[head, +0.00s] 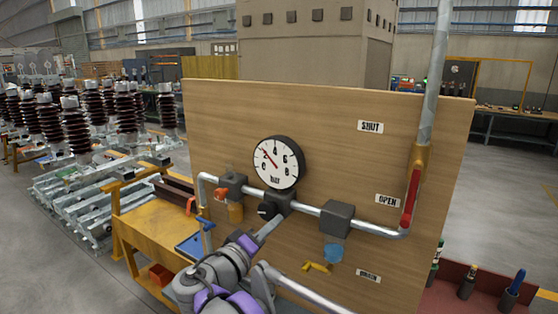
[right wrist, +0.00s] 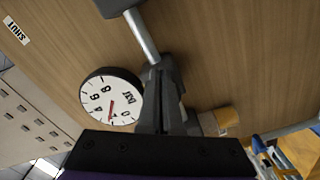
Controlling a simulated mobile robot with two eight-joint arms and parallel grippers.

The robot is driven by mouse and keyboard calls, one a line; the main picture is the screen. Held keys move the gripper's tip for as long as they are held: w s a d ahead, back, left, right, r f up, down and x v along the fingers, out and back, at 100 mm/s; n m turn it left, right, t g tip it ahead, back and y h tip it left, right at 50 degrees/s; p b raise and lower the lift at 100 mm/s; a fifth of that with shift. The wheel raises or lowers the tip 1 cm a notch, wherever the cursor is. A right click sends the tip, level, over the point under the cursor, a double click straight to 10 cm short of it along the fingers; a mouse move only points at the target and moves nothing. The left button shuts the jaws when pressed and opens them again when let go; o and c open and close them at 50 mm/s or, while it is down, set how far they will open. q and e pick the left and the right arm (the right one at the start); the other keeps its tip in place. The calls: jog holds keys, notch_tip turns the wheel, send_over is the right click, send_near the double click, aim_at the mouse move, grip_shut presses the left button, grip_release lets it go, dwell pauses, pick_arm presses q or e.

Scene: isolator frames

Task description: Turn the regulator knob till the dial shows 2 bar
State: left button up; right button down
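The round white dial (head: 278,162) with a black rim sits on the wooden panel, and it also shows, turned around, in the right wrist view (right wrist: 112,98). Its red needle points up-left in the head view, at about the 2 mark, between 0 and 4; the digit 2 is hard to make out. The black regulator knob (head: 267,210) sits below the dial on the pipe. My right gripper (head: 276,221) is right at the knob, its dark fingers close together in the right wrist view (right wrist: 158,88). Whether they grip the knob is hidden. My left gripper is out of view.
A metal pipe (head: 312,210) runs across the panel past a grey block (head: 337,219), with a red-handled valve (head: 411,196) at right. A yellow handle (head: 316,267) and an orange knob (head: 221,194) sit nearby. A yellow workbench (head: 150,228) stands left.

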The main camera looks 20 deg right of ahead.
jog(key=shift+r, duration=0.15)
jog(key=shift+s+d+f, duration=0.1)
jog(key=shift+s+f, duration=0.1)
jog(key=shift+s, duration=0.1)
jog(key=p+v, duration=0.1)
jog(key=v, duration=0.4)
jog(key=shift+s+a, duration=0.25)
dwell(0.3)
